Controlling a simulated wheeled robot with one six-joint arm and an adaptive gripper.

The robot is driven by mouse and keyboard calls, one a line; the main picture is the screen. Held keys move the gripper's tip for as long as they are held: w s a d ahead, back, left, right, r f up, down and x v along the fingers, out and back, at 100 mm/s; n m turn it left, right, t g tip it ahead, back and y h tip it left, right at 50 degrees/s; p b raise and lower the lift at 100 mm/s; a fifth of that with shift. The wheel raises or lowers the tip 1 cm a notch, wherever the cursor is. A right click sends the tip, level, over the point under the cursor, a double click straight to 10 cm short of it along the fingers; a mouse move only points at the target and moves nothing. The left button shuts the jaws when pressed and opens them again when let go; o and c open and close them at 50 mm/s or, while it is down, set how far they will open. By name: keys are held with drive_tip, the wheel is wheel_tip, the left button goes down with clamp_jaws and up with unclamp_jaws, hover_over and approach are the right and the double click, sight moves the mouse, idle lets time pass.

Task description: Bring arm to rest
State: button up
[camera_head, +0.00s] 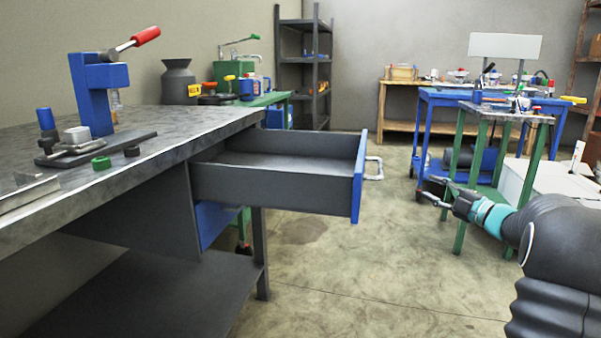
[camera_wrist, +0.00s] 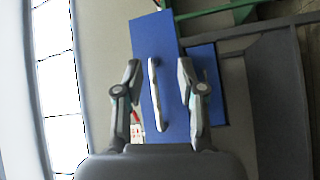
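My gripper (camera_head: 428,188) is at the right of the head view, held in the air to the right of the open drawer (camera_head: 275,184). Its two fingers are spread and empty, as they also show in the wrist view (camera_wrist: 158,66). The drawer has a blue front and a pale bar handle (camera_head: 374,168). In the wrist view the handle (camera_wrist: 155,100) appears between the fingers. In the head view a clear gap separates handle and gripper. My arm enters from the lower right of the head view.
The drawer juts from the dark workbench (camera_head: 190,125), which carries a blue press (camera_head: 95,90) with a red-tipped lever. A blue table (camera_head: 430,97) and a green-legged stand (camera_head: 483,115) are behind my gripper. The floor (camera_head: 370,270) between workbench and arm is clear.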

drive_tip(key=d+f+m+h, duration=0.7)
drive_tip(key=d+m+h, duration=0.3)
drive_tip(key=m+h, duration=0.1)
drive_tip(key=s+a+f+m+g+h+p, duration=0.25)
drive_tip(key=s+m+g+h, duration=0.4)
drive_tip(key=s, duration=0.75)
drive_tip(key=s+a+m+g+y+p, duration=0.3)
drive_tip(key=s+a+m+g+y, duration=0.3)
drive_tip(key=s+a, duration=1.45)
drive_tip(key=s+a+r+n+t+y+p, duration=0.1)
drive_tip(key=s+a+r+n+t+p, duration=0.1)
drive_tip(key=s+a+r, duration=0.5)
drive_tip(key=shift+s+a+r+p, duration=0.4)
drive_tip(key=shift+a+p, duration=0.5)
drive_tip(key=shift+a, duration=0.05)
